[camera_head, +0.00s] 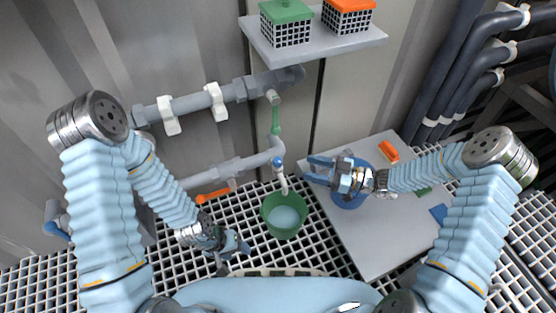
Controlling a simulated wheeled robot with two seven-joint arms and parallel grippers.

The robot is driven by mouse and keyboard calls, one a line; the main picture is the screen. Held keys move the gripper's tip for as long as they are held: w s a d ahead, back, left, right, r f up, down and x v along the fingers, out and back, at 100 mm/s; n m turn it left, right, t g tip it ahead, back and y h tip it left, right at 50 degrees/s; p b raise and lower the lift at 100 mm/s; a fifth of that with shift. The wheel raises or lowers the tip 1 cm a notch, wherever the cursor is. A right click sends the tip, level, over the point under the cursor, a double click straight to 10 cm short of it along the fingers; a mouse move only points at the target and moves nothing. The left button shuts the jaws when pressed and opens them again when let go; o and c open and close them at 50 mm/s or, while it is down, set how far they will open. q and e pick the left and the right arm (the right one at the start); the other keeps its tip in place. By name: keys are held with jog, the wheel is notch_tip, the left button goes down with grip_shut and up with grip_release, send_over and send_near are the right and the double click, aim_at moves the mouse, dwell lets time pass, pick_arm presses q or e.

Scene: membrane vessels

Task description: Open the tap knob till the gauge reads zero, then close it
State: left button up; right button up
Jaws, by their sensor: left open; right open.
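A small tap (283,182) with a blue top and a pale spout hangs from the end of the lower grey pipe. Its spout points down at a green bucket (268,222) with a pale inside. I cannot make out a gauge dial; a green upright piece (275,121) hangs below the upper pipe's end, and I cannot tell what it is. My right gripper (308,170) is open, its blue fingers pointing left towards the tap, apart from it. My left gripper (240,250) is open and low over the grating, left of and nearer than the bucket.
A grey table (365,250) on the right bears a blue round container (349,202), partly hidden by my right gripper, and an orange block (389,151). A shelf (350,43) above holds green-lidded (287,30) and orange-lidded (348,20) baskets. An orange handle (213,195) lies by the lower pipe.

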aim_at(278, 160)
jog(key=x, duration=1.1)
jog(key=shift+f, duration=0.1)
jog(key=shift+c, duration=0.2)
jog(key=c, duration=0.9)
